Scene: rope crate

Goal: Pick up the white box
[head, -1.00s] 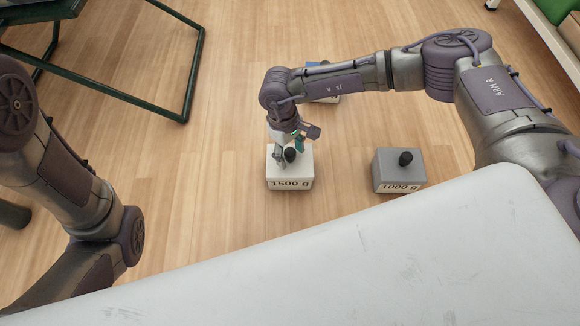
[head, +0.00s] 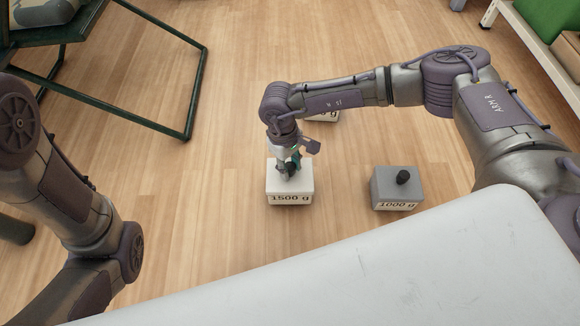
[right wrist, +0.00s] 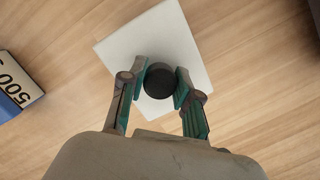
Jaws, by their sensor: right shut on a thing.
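The white box (head: 276,185), marked 1500 g, stands on the wooden floor near the middle of the head view. It has a dark round knob (right wrist: 160,80) on top, and its pale top (right wrist: 143,38) shows in the right wrist view. My right gripper (head: 290,166) comes down onto the box from above, and its two teal-padded fingers (right wrist: 160,88) are shut on the knob from both sides. I cannot tell whether the box is clear of the floor. My left arm shows at the left, but its gripper is out of view.
A grey box (head: 383,189) marked 1000 g stands to the right. Another box (head: 325,116) is partly hidden behind my right arm; a blue box (right wrist: 10,104) marked 500 shows in the right wrist view. A green-framed piece of furniture (head: 190,95) stands upper left, a shelf (head: 535,50) upper right.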

